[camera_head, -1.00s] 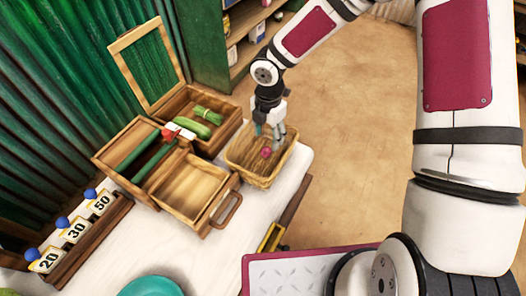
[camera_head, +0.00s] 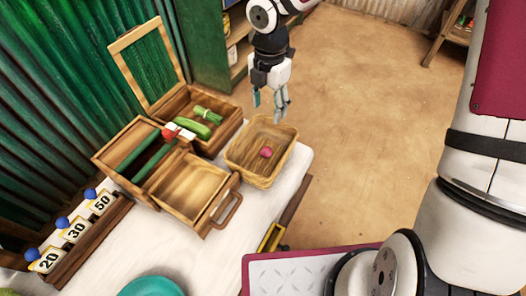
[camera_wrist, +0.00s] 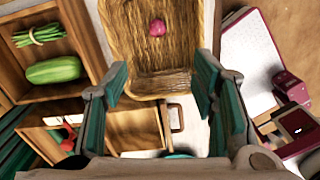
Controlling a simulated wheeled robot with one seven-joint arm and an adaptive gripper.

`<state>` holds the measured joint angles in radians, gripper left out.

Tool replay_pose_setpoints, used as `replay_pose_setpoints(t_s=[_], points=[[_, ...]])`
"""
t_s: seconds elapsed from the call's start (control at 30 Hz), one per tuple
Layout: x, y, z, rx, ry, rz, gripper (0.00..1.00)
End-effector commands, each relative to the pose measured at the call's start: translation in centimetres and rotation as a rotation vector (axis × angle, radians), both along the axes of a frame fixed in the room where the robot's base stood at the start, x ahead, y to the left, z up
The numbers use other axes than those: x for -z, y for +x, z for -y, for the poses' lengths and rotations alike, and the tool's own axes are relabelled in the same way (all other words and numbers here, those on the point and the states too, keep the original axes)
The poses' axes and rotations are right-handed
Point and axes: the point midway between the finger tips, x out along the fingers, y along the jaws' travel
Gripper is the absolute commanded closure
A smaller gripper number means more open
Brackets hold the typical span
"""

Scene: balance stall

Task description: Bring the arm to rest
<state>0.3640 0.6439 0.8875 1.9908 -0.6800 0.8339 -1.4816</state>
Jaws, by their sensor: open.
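My gripper (camera_head: 268,102) is open and empty, raised in the air above the far end of the wicker basket (camera_head: 283,158). The basket stands at the right corner of the white table, and a small pink-red round thing (camera_head: 265,152) lies in it. In the wrist view the two teal-padded fingers (camera_wrist: 162,88) are spread wide, with the basket (camera_wrist: 190,75) and the pink-red thing (camera_wrist: 157,28) beyond them. Nothing is between the fingers.
A wooden box (camera_head: 168,108) holding a green cucumber-like vegetable (camera_head: 191,128) and a green bundle (camera_head: 208,113) stands left of the basket. An open drawer (camera_head: 226,208) is in front. Number cards (camera_head: 76,231) line the left.

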Motion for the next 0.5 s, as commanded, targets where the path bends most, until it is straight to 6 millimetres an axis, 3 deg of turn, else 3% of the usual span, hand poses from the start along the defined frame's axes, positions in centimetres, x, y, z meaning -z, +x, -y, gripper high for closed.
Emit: replay_pose_setpoints(t_s=[0.37, 0.5], points=[[0.0, 0.0, 0.0, 0.000, 0.000, 0.000, 0.47], [-1.1, -0.6, 1.3, 0.085, -0.043, 0.017, 0.47]])
